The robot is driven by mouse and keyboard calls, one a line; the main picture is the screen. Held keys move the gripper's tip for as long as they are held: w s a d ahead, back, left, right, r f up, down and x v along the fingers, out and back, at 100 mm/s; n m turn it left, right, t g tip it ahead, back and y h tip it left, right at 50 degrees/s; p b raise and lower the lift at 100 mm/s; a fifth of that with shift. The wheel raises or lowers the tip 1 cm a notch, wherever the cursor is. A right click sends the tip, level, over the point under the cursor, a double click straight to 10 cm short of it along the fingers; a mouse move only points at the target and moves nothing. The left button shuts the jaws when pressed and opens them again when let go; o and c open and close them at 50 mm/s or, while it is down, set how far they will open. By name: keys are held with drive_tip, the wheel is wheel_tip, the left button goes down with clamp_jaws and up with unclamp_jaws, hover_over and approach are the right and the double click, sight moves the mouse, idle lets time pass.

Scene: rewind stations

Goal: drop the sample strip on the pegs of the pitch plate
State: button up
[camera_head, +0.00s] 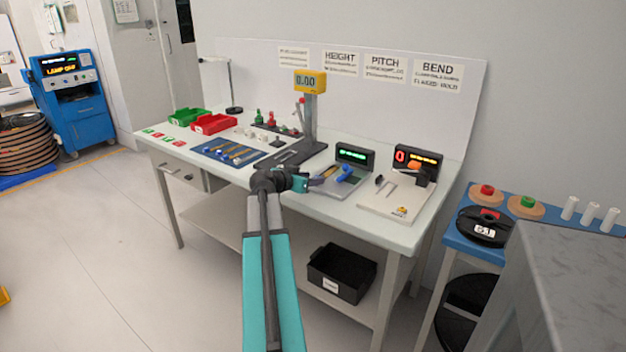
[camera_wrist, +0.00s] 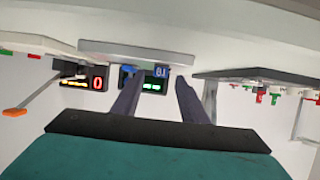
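The pitch plate (camera_head: 338,188) is a grey plate with a green-lit display (camera_head: 354,155) at its back and a blue part on it (camera_head: 347,173). My gripper (camera_head: 322,180) is at the plate's left side. In the wrist view, which looks upside down, its two dark fingers (camera_wrist: 158,92) are apart with nothing visible between them. The plate's edge (camera_wrist: 150,52) and green display lie beyond the fingertips. A thin brownish piece (camera_head: 328,171) shows by the fingertips in the head view; I cannot tell whether it is the sample strip. The pegs are too small to make out.
The height stand (camera_head: 310,120) rises left of the plate, and the white bend station (camera_head: 395,200) is on its right. A blue mat (camera_head: 205,149) with several strips lies further left, near green (camera_head: 187,117) and red (camera_head: 213,124) bins.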

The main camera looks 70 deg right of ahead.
drive_tip(key=v, duration=1.2)
drive_tip(key=shift+b, duration=0.35)
drive_tip(key=shift+r, duration=0.1)
drive_tip(key=shift+w+a, duration=0.1)
